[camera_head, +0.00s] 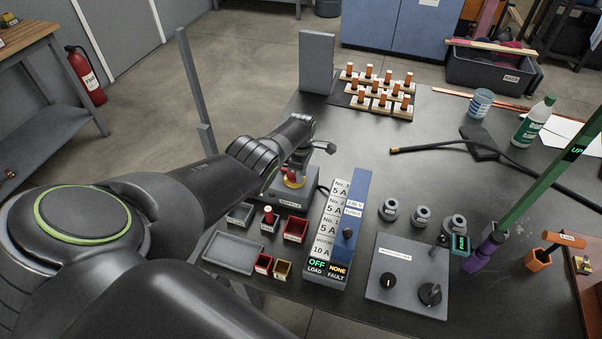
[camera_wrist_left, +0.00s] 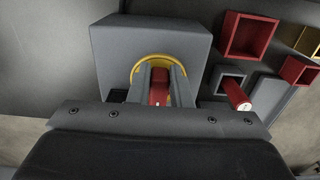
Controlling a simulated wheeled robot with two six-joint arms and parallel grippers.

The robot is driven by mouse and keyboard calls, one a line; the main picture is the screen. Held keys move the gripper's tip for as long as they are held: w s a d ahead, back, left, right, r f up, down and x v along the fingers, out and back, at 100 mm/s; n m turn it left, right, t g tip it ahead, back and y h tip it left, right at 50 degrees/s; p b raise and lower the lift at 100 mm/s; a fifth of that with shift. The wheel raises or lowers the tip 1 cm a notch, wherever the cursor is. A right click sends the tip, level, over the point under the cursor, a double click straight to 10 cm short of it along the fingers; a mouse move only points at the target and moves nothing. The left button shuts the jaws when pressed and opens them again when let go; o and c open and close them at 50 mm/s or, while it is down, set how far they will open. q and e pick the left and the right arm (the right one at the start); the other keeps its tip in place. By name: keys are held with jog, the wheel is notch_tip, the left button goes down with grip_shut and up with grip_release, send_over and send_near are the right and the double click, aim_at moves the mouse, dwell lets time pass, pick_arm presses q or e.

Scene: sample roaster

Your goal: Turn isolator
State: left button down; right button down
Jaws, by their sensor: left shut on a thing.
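The isolator is a grey box (camera_head: 282,196) on the table with a yellow round plate (camera_head: 291,184) and a red handle. In the left wrist view the box (camera_wrist_left: 112,50), the yellow ring (camera_wrist_left: 181,66) and the red handle (camera_wrist_left: 159,88) show up close. My left gripper (camera_wrist_left: 159,78) is shut on the red handle, one finger on each side of it. In the head view the left gripper (camera_head: 300,164) is over the box and hides part of the handle. My right gripper is in neither view.
Right of the isolator stands a fuse panel (camera_head: 338,235) reading OFF and NONE. Small red, yellow and grey trays (camera_head: 232,252) lie in front. A grey knob box (camera_head: 400,275) and a tall green pole (camera_head: 550,165) stand further right. A grey upright plate (camera_head: 316,62) stands behind.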

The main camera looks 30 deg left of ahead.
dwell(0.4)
pick_arm(q)
jog(key=c, duration=1.3)
grip_release()
jog(key=shift+r, duration=0.1)
notch_tip(320, 180, up, 8)
jog(key=p, duration=0.5)
jog(key=shift+r, duration=0.2)
notch_tip(320, 180, up, 9)
jog(key=shift+f, duration=0.1)
